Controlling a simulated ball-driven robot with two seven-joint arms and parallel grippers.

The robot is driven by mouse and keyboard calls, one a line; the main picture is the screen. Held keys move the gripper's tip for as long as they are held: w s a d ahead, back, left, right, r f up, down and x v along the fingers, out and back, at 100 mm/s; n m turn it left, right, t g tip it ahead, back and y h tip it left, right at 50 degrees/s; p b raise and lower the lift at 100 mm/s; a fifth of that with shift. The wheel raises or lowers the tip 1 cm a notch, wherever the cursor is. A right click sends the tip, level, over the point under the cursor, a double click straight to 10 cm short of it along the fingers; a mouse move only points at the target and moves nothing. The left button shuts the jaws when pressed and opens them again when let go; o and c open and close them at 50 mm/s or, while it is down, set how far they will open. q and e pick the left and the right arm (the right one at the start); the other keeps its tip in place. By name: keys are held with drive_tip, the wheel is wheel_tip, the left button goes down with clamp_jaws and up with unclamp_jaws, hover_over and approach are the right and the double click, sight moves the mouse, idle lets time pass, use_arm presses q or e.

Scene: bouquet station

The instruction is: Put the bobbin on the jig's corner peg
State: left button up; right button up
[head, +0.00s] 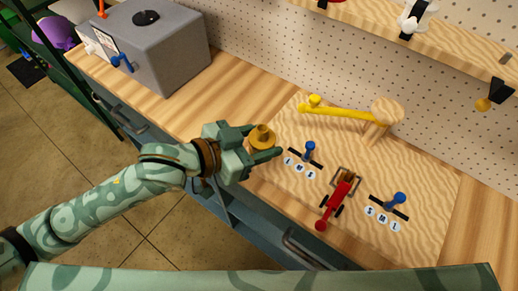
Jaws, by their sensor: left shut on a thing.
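My left gripper (265,145) is shut on a small golden-brown bobbin (262,133), held between its two dark green fingers. The bobbin looks upright, with a round flange and a narrower top. It shows over the left edge of the jig (430,185), a pale wooden board on the bench. I cannot tell how high it is above the board. I cannot make out the jig's corner peg; the gripper and bobbin cover part of the board's left side. My right gripper is not in view.
The jig carries a yellow arm (345,111), a red lever (336,198), and blue knobs on the left (310,148) and right (398,200). A grey box (165,50) stands on the bench's left. A wooden shelf (450,40) overhangs the back. Bench between box and jig is clear.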

sight(259, 141)
use_arm(q)
drive_tip(key=w+f, duration=0.1)
drive_tip(key=f, duration=0.1)
drive_tip(key=w+f+b, duration=0.1)
drive_tip(key=w+f, duration=0.1)
drive_tip(key=shift+w+a+f+b, duration=0.1)
drive_tip(key=shift+a+f+b, duration=0.1)
drive_tip(key=shift+b, duration=0.1)
drive_tip(key=f, duration=0.1)
drive_tip(key=f+b, duration=0.2)
drive_tip(key=f, duration=0.1)
drive_tip(key=shift+w, duration=0.3)
drive_tip(key=shift+r, duration=0.2)
drive_tip(key=o, duration=1)
drive_tip(key=shift+f, duration=0.2)
drive_tip(key=shift+c, duration=0.2)
drive_tip(key=shift+r, duration=0.1)
drive_tip(key=shift+s+a+r, duration=0.15)
drive_tip(key=shift+a+r, duration=0.05)
drive_tip(key=p+v, duration=0.2)
drive_tip(key=v, duration=0.9)
drive_tip(key=shift+a, duration=0.25)
drive_tip(key=shift+s, duration=0.1)
